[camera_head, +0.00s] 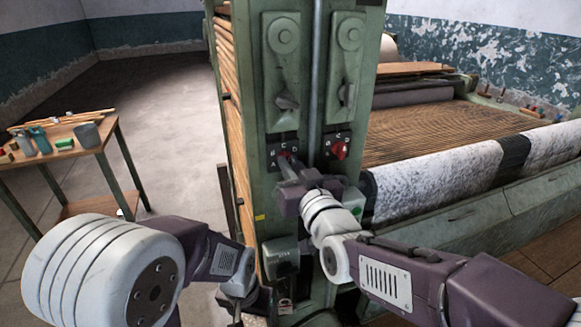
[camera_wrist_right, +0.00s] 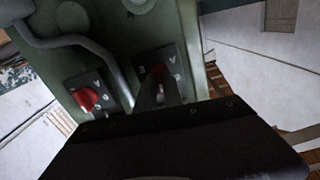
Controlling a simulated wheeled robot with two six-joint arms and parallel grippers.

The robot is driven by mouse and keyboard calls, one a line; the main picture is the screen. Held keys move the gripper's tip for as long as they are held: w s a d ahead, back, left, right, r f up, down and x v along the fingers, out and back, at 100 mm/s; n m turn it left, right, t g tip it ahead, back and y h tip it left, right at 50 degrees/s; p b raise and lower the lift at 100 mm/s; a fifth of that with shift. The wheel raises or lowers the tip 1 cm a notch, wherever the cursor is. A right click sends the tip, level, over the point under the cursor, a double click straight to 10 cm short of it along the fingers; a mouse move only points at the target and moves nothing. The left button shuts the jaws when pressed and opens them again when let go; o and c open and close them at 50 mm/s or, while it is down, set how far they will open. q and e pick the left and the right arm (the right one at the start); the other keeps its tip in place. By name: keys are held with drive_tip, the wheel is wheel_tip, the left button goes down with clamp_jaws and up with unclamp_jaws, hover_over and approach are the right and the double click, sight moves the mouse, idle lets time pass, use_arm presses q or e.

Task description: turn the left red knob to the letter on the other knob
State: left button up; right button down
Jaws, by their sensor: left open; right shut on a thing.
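The left red knob (camera_head: 283,154) sits on a black lettered plate on the green machine post. My right gripper (camera_head: 286,163) reaches up to it from below and is shut on it, hiding most of it. In the right wrist view the fingers (camera_wrist_right: 161,94) close over this knob's plate, and a little red shows between them. The other red knob (camera_head: 339,149) is free on its own plate to the right. It shows at the left in the right wrist view (camera_wrist_right: 87,98). Its pointed letter is too small to read surely. My left gripper (camera_head: 248,301) is open, low before the post.
Grey levers (camera_head: 288,101) hang above each knob plate, and a grey pipe (camera_head: 316,70) runs between them. A grey box (camera_head: 281,250) is fixed below. A loom bed with white cloth (camera_head: 435,180) lies right. A table (camera_head: 93,136) with small items stands left; the floor between is clear.

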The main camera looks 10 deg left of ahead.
drive_tip(key=shift+n, duration=0.4)
drive_tip(key=c, duration=1.5)
unclamp_jaws()
drive_tip(key=shift+o, duration=0.2)
drive_tip(key=b+v, duration=0.1)
drive_tip(key=v, duration=0.8)
